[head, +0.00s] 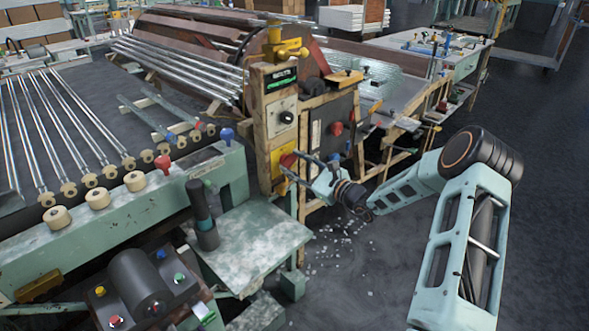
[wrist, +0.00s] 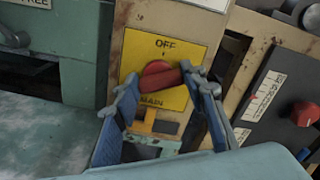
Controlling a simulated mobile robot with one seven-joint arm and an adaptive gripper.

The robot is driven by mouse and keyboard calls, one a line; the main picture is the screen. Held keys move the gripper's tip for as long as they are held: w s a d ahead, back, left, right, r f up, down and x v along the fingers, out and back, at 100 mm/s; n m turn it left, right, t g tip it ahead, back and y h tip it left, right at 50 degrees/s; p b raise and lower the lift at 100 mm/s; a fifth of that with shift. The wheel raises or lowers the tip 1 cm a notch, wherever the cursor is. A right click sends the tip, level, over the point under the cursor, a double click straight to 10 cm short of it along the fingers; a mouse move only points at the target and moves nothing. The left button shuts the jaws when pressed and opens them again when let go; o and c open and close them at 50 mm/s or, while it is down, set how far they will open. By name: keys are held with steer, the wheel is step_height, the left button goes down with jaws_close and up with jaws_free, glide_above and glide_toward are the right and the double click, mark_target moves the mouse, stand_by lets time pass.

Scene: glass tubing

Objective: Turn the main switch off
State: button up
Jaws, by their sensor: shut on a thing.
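The main switch is a red knob (wrist: 160,77) on a yellow plate (wrist: 191,45), marked OFF above the knob and MAIN below it. The knob lies nearly level, its right end slightly higher. In the head view, the red knob (head: 287,161) shows on the beige post, partly behind my fingers. My gripper (wrist: 161,82) has blue-padded fingers at the knob's left and right ends and is shut on it. It also shows in the head view (head: 294,167), reaching in from the right.
A dark panel with another red knob (wrist: 304,114) stands right of the post. A black dial (head: 286,117) sits above the yellow plate. A green table (head: 245,240) is below left. Open floor (head: 370,275) with scattered fragments lies below my arm.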

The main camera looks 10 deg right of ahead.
steer(key=n+b, duration=0.1)
steer(key=n, duration=0.1)
steer(key=n+b, duration=0.1)
steer(key=b, duration=0.1)
steer(key=shift+f+n+b, duration=0.3)
steer(key=shift+n, duration=0.1)
steer(key=n+b, duration=0.1)
steer(key=b, duration=0.1)
steer(key=n+b, duration=0.2)
steer(key=b, duration=0.1)
steer(key=shift+s+a+f+n, duration=0.1)
steer(key=shift+f+n, duration=0.05)
steer(key=shift+n, duration=0.15)
steer(key=n+b, duration=0.4)
steer(key=b, duration=0.3)
steer(key=shift+a, duration=0.1)
steer(key=shift+r+n+b, duration=0.2)
steer(key=shift+n+b, duration=0.3)
steer(key=shift+b, duration=0.2)
steer(key=shift+r, duration=0.1)
steer(key=o, duration=1.2)
steer(key=shift+c, duration=0.2)
steer(key=shift+s, duration=0.1)
